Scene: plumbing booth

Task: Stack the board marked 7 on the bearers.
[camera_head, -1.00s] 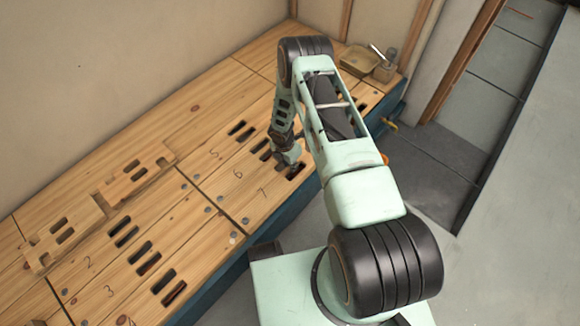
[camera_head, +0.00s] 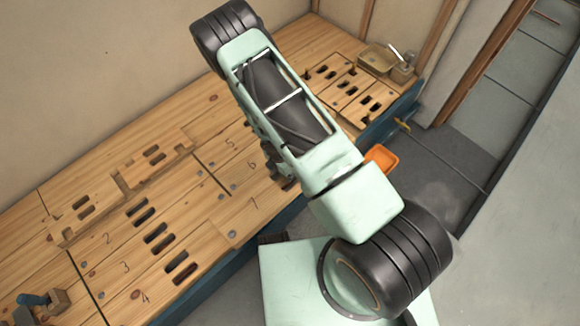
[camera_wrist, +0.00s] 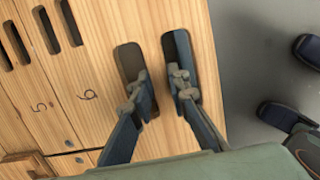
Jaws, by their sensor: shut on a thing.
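The board marked 7 (camera_head: 240,218) lies flat at the front edge of the bench, beside the board marked 6 (camera_head: 222,188). My gripper (camera_head: 284,182) is at its right part, largely behind my arm in the head view. In the wrist view my gripper (camera_wrist: 156,92) has its two fingers down in a pair of slots and is shut on the wood between them. The 7 is hidden there; the 5 and 6 show to the left. Two notched, slotted wooden pieces lie at the back left (camera_head: 75,222) and (camera_head: 150,172); I cannot tell whether these are the bearers.
Several slotted boards, marked 2, 3 and 4 (camera_head: 140,297) among others, cover the left front. A blue-handled tool (camera_head: 34,299) lies at the near left corner. A wooden tray (camera_head: 377,60) stands at the far right end. An orange bin (camera_head: 382,158) sits beyond the front edge.

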